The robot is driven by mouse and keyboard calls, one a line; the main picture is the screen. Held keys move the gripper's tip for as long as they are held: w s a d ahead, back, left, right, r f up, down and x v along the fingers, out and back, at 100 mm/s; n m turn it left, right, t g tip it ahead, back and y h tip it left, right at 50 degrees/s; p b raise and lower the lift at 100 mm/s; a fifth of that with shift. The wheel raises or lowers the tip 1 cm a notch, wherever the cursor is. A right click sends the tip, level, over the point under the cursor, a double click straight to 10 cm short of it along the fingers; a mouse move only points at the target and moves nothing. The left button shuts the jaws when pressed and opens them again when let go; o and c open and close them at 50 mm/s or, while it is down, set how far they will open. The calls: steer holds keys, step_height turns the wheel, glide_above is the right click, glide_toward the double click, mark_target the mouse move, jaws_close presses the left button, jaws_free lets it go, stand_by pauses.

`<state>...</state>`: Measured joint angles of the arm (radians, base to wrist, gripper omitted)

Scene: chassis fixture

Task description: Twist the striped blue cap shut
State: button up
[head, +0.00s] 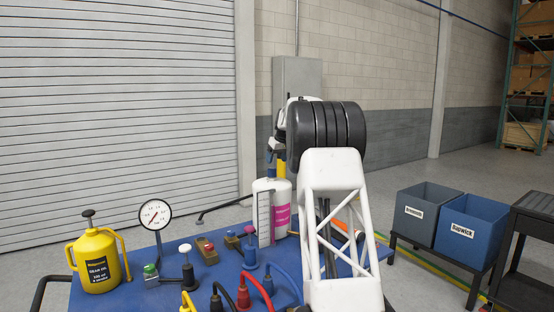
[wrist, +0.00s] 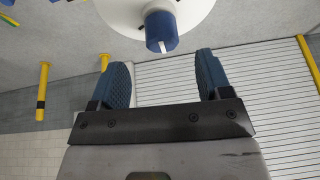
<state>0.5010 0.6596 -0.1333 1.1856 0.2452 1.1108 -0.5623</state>
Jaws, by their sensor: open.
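The blue cap (wrist: 161,30) has a white stripe down its side and sits on the white top of a bottle (wrist: 118,12) in the wrist view. In the head view the white bottle (head: 264,225), with a pink label, stands upright at the back of the blue table. My gripper (wrist: 161,60) is open, its two blue ribbed fingers spread wide and empty. The cap lies just past the fingertips, in line with the gap, and is not touched. In the head view my arm hides most of the gripper above the bottle.
A yellow oil can (head: 97,262), a dial gauge (head: 155,214) and several small knobs and coloured cables crowd the blue table (head: 150,295). Grey (head: 425,207) and blue (head: 470,228) bins stand on a rack at right. A roller shutter is behind.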

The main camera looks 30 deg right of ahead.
mark_target(272, 169)
steer(key=shift+f, duration=0.15)
steer(key=shift+x, duration=3.75)
steer(key=c, duration=1.1)
steer(key=shift+a+f+m+h, duration=0.15)
steer(key=shift+m+h, duration=0.65)
steer(key=shift+m, duration=1.2)
steer(key=shift+c, duration=0.2)
steer(key=shift+a+m+h, duration=0.1)
steer(key=shift+m+h, duration=0.2)
steer(key=shift+m, duration=0.6)
steer(key=shift+w+m+g+h, duration=0.1)
steer(key=shift+m+g+h, duration=0.3)
steer(key=shift+m, duration=0.7)
steer(key=shift+f, duration=0.1)
